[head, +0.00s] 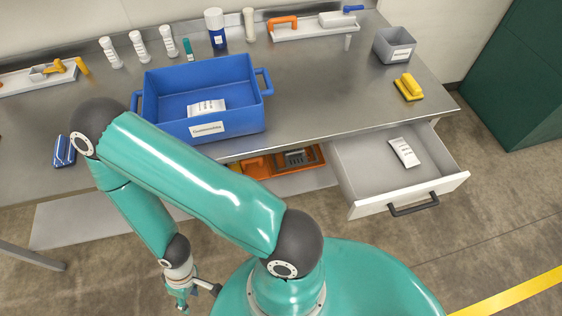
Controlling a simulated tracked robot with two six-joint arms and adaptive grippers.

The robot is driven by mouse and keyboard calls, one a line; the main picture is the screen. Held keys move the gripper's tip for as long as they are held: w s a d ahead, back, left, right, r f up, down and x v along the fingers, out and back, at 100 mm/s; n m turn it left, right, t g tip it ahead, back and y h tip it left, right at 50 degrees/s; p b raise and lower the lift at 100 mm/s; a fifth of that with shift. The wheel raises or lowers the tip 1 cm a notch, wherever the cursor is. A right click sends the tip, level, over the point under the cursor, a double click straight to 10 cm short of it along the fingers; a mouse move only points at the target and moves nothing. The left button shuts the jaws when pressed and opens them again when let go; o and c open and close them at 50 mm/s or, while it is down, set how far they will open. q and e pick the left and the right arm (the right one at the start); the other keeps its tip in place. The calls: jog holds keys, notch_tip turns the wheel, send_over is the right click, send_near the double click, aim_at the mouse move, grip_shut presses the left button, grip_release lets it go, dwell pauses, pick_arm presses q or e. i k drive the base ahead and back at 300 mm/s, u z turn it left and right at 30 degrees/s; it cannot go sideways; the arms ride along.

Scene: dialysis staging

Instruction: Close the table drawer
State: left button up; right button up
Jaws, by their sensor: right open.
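The table drawer (361,182) is pulled out from the right part of the metal table's front. It has a white front panel with a dark bar handle (413,205). A white packet with printed text (404,152) lies inside it. My right gripper (182,303) hangs low at the bottom left of the view, empty and open, well to the left of the drawer and apart from it. My left gripper is not in view.
An orange tray (254,166) sits beneath. A green cabinet (510,75) stands at right. Floor beside the drawer is clear.

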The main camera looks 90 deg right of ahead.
aim_at(371, 178)
jog(key=u, duration=0.1)
jog(key=i, duration=1.35)
jog(key=z, duration=3.25)
jog(key=i, duration=0.3)
jog(key=z, duration=1.7)
jog(key=k, duration=0.55)
jog(key=z, duration=0.45)
jog(key=i, duration=1.45)
jog(key=u, duration=0.45)
